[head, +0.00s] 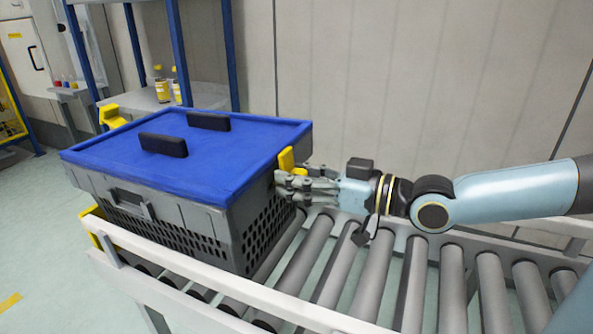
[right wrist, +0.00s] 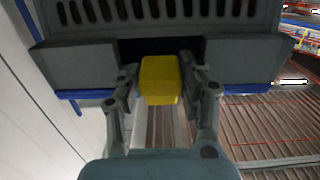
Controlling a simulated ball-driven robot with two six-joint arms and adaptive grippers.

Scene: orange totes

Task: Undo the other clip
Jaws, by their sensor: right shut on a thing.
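A grey crate (head: 225,226) with a perforated lower wall and a blue lid (head: 195,160) sits on the roller conveyor. The lid lies flat on the crate and has two dark handles. A yellow clip (head: 110,116) at the lid's far left end sticks up and outward. Another yellow clip (head: 286,160) is at the right end, against the crate's side and lid edge. My right gripper (head: 289,182) is shut on this right clip; the right wrist view shows the clip (right wrist: 159,80) between its two fingers. My left gripper is not in view.
The roller conveyor (head: 410,285) with pale side rails runs to the right and is empty there. A blue-posted shelf (head: 185,95) with yellow bottles stands behind the crate. A pale wall is behind my right arm.

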